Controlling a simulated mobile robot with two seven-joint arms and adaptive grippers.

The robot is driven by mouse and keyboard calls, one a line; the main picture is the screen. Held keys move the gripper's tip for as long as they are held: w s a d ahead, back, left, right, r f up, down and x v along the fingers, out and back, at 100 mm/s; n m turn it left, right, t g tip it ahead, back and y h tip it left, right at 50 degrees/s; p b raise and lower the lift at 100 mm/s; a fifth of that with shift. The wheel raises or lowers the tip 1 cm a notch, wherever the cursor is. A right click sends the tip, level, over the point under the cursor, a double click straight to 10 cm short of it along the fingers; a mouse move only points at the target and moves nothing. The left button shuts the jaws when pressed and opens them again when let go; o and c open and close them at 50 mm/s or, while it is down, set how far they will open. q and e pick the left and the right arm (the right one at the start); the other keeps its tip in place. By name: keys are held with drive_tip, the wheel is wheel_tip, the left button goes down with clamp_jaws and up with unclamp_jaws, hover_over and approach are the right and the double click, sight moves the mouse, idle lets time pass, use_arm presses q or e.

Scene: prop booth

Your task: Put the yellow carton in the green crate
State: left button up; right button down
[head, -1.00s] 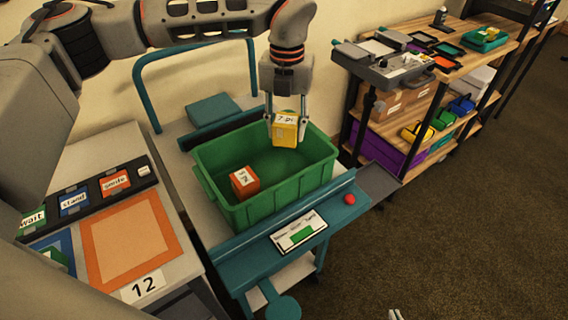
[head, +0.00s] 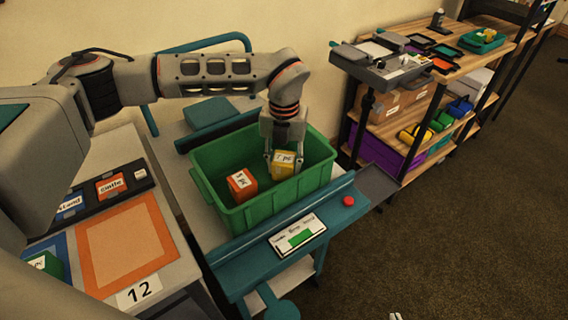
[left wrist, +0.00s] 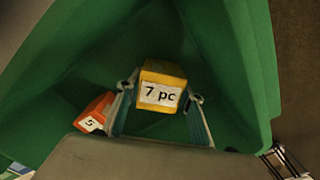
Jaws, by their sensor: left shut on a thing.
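The yellow carton (head: 284,166), labelled "7 pc", is inside the green crate (head: 262,208), toward its right side. My left gripper (head: 284,158) reaches down into the crate and is shut on the carton. In the left wrist view the carton (left wrist: 162,88) sits between the two fingers. I cannot tell whether it touches the crate floor. An orange carton (head: 242,184) lies in the crate to its left, apart from it. Pale tips at the bottom edge of the head view look like my right gripper (head: 395,316); most of it is out of frame.
The crate stands on a teal-trimmed trolley with a red button (head: 349,201). A grey counter with an orange-bordered square (head: 124,238) is at the left. A wooden shelf unit (head: 398,131) with bins stands at the right. Open carpet lies at lower right.

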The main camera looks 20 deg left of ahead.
sight(284, 159)
use_arm(q)
drive_tip(key=o, duration=1.2)
drive_tip(key=shift+f, duration=0.15)
wheel_tip(284, 159, up, 12)
drive_tip(key=shift+r+p, duration=0.2)
drive_tip(key=shift+p, duration=0.15)
drive_tip(key=shift+s+f, duration=0.1)
